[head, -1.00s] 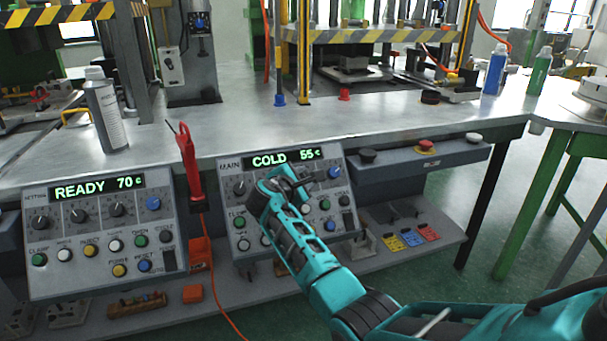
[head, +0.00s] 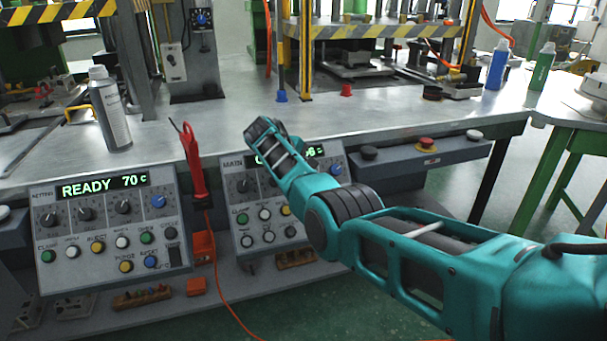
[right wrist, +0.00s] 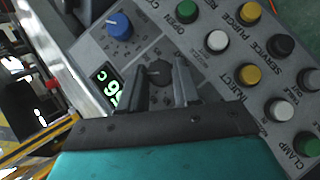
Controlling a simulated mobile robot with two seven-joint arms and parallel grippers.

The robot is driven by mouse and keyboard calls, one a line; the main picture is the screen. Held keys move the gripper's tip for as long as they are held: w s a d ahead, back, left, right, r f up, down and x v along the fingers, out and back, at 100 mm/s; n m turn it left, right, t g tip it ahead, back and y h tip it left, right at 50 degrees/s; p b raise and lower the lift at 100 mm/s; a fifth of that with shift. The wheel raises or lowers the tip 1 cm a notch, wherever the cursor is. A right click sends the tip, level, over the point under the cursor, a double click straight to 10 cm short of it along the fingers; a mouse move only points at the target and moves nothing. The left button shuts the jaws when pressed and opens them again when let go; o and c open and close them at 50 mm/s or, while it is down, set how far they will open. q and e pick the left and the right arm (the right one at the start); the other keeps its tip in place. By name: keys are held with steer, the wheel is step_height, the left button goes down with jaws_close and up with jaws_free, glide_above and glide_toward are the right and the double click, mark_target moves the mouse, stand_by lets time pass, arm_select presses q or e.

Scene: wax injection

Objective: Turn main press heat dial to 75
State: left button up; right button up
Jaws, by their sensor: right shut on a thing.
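The main press panel (head: 232,188) stands right of the settings panel in the head view, its green display (head: 315,151) partly covered by my right arm. Only a last 6 and a c are fairly clear there; the display also shows at a slant in the right wrist view (right wrist: 107,88). My right gripper (right wrist: 159,80) is shut on a black dial (right wrist: 158,73), one finger on each side, in the right wrist view. The blue knob (right wrist: 119,25) sits beside this dial. My left gripper is not in view.
The settings panel (head: 104,225) reads READY 70 c. A red-handled tool (head: 194,165) stands between the panels. Coloured buttons (right wrist: 217,40) lie close to my right fingers. A grey bottle (head: 109,108) stands on the bench; a red button (head: 427,144) is on the box at right.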

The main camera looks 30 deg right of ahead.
steer(key=shift+d+m+g+y+b, duration=0.15)
steer(key=shift+m+g+y+b, duration=0.15)
steer(key=shift+m+y+b, duration=0.6)
steer(key=shift+m, duration=0.4)
steer(key=shift+y, duration=0.3)
steer(key=o, duration=1.1)
steer(key=shift+w, duration=0.1)
steer(key=shift+c, duration=0.2)
steer(key=shift+r, duration=0.1)
steer(key=shift+r, duration=0.1)
